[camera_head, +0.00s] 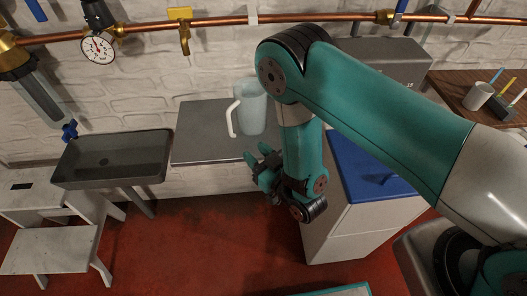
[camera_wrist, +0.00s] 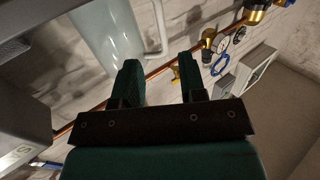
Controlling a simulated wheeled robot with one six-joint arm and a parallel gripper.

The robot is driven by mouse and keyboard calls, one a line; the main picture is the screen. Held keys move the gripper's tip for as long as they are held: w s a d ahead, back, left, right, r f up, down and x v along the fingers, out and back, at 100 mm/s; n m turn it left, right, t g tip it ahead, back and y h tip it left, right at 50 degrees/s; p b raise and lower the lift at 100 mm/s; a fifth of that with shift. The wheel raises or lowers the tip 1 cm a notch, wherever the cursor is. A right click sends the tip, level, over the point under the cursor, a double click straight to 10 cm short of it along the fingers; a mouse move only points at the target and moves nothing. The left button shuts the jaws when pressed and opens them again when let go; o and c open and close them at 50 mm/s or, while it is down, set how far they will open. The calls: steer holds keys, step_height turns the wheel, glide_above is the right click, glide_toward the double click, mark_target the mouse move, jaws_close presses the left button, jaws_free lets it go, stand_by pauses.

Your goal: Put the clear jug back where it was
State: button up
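The clear jug (camera_head: 252,108) stands upright on the grey countertop (camera_head: 200,140), by the white wall, with its white handle on the left. My gripper (camera_head: 258,156) is at the counter's front edge, in front of the jug and apart from it. In the wrist view my gripper (camera_wrist: 160,78) has its two fingers spread with nothing between them. The jug (camera_wrist: 108,40) shows beyond the left finger there, and its handle (camera_wrist: 158,30) is above the gap.
A dark sink (camera_head: 115,160) is left of the counter, with a white step stool (camera_head: 50,250) before it. A white cabinet with a blue top (camera_head: 365,160) is at right. A wooden shelf (camera_head: 455,85) holds a cup (camera_head: 478,95). Red floor in front is clear.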

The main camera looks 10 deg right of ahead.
steer(key=shift+s+d, duration=0.1)
steer(key=w+a+r+m+g+h, duration=0.1)
steer(key=w+r+g+h, duration=0.15)
steer(key=w+r, duration=0.35)
steer(key=s+d+r+g, duration=0.1)
steer(key=s+r+g, duration=0.35)
steer(key=r, duration=0.65)
steer(key=s+d+r+g+h, duration=0.1)
steer(key=s+d+r+g, duration=0.3)
steer(key=s, duration=0.6)
steer(key=s+d+r+n+g+h, duration=0.1)
steer(key=s+d+r+g+h, duration=0.1)
steer(key=s+d+r+g, duration=0.2)
steer(key=s+d+r, duration=0.2)
steer(key=s+r, duration=0.2)
steer(key=s, duration=0.2)
steer(key=shift+s+d+n, duration=0.15)
steer(key=shift+s+n, duration=0.15)
step_height(320, 180, up, 3)
steer(key=p, duration=0.3)
steer(key=shift+r, duration=0.1)
